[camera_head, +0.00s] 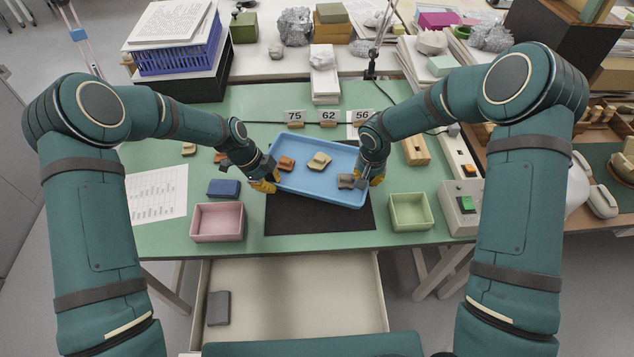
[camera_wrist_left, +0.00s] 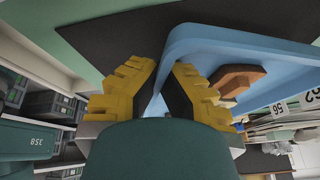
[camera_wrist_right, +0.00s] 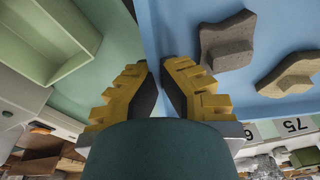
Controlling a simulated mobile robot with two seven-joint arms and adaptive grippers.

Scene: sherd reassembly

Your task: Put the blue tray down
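The blue tray (camera_head: 318,191) is held between my two grippers over a black mat (camera_head: 320,220), its far edge slanting down to the right. It bears an orange-brown sherd (camera_head: 286,163) at left, a tan sherd (camera_head: 319,161) in the middle and a grey-brown sherd (camera_head: 347,181) at right. My left gripper (camera_head: 267,182) is shut on the tray's left rim, which runs between its yellow fingers in the left wrist view (camera_wrist_left: 160,85). My right gripper (camera_head: 368,180) is shut on the right rim, as the right wrist view (camera_wrist_right: 155,75) shows. The gap under the tray cannot be judged.
A pink box (camera_head: 217,222) and a dark blue block (camera_head: 223,188) lie left of the mat; a light green box (camera_head: 410,211) lies right. Number cards (camera_head: 328,117) stand behind the tray. An open drawer (camera_head: 295,290) is below the table's front edge.

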